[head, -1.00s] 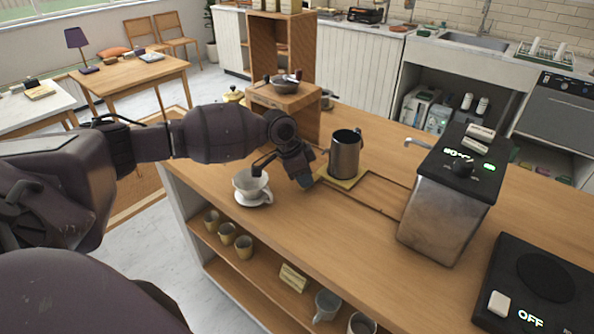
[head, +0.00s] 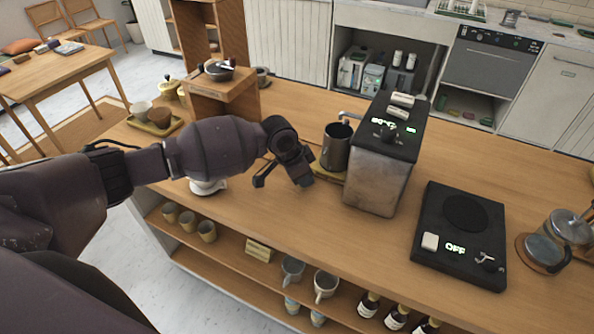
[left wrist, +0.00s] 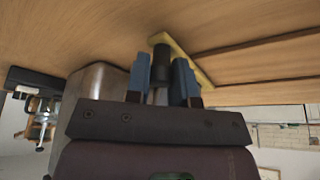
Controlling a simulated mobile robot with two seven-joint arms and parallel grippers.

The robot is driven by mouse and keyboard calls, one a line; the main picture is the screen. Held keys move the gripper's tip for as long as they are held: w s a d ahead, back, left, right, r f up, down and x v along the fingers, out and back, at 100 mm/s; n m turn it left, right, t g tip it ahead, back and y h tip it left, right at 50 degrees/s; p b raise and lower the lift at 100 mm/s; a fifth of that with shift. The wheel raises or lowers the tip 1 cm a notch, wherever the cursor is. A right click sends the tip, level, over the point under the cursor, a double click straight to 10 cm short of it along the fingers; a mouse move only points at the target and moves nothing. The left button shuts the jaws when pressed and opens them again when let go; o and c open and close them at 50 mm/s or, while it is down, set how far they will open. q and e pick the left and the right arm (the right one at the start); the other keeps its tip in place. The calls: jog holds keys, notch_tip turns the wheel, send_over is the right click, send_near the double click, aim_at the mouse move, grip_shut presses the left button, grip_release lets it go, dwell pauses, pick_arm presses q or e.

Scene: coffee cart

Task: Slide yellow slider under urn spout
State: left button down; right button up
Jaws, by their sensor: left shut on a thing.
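The yellow slider (head: 330,173) lies on the wooden counter, mostly hidden by the metal pitcher (head: 336,147) standing upright on it. The urn (head: 378,175) is a silver box with a dark top, and its spout (head: 349,116) reaches left over the pitcher's mouth. My left gripper (head: 303,180) is low at the slider's left end. In the left wrist view, its blue fingers (left wrist: 160,80) are shut on a dark upright knob (left wrist: 162,62) that stands on the yellow slider (left wrist: 170,41). My right gripper is not in view.
A black hot plate (head: 458,235) reading OFF and a glass press (head: 545,252) stand right of the urn. A white cup (head: 207,187) is partly behind my left arm. A wooden stand (head: 222,95) is at the back. The counter front is clear.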

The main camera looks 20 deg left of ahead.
pick_arm(q)
jog(key=shift+s+d+f, duration=0.1)
jog(key=shift+s+d, duration=0.05)
jog(key=shift+d, duration=0.05)
jog(key=c, duration=1)
grip_release()
jog(key=shift+d, duration=0.15)
jog(key=shift+a+r, duration=0.2)
jog(key=shift+r, duration=0.05)
jog(key=v, duration=1)
jog(key=shift+r, duration=0.15)
